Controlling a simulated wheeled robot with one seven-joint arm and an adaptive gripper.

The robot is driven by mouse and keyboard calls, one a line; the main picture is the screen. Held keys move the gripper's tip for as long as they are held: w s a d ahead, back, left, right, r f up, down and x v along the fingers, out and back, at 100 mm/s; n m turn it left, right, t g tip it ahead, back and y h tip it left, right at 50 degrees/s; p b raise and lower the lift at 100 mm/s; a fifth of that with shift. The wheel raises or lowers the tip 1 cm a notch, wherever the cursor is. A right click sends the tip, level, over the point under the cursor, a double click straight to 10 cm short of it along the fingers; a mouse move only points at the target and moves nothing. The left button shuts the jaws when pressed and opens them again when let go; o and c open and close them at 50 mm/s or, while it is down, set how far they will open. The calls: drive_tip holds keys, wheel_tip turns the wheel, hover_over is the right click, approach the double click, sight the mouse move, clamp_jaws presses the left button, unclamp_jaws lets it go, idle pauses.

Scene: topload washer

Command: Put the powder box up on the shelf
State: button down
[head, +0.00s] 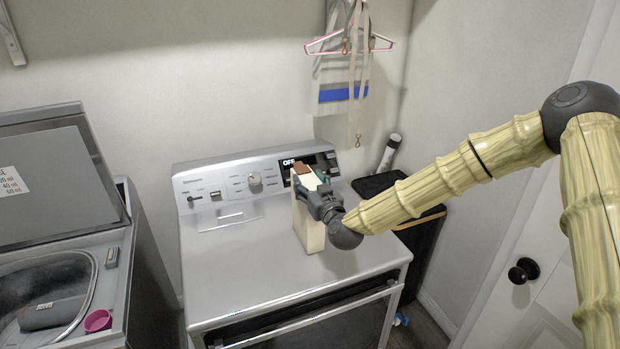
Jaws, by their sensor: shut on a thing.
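The powder box (309,232) is a tall cream carton with a brown top, upright on or just above the top of the silver dryer (240,265); I cannot tell if its base touches. My gripper (312,195) is shut on its upper part, reaching in from the right. The gripper hides part of the box's right side. A shelf bracket (10,35) shows on the wall at the top left; the shelf board itself is not clearly in view.
An open topload washer (120,250) stands at the left, its lid (55,190) raised, with a pink cup (97,320) on its rim. Hangers (350,45) with straps hang at the back. A dark hamper (420,235) stands right of the dryer. The dryer's left top is clear.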

idle(0.4)
drive_tip(key=shift+c, duration=2.4)
unclamp_jaws()
drive_tip(key=shift+s, duration=0.1)
drive_tip(key=b+v, duration=0.4)
drive_tip(key=v, duration=0.8)
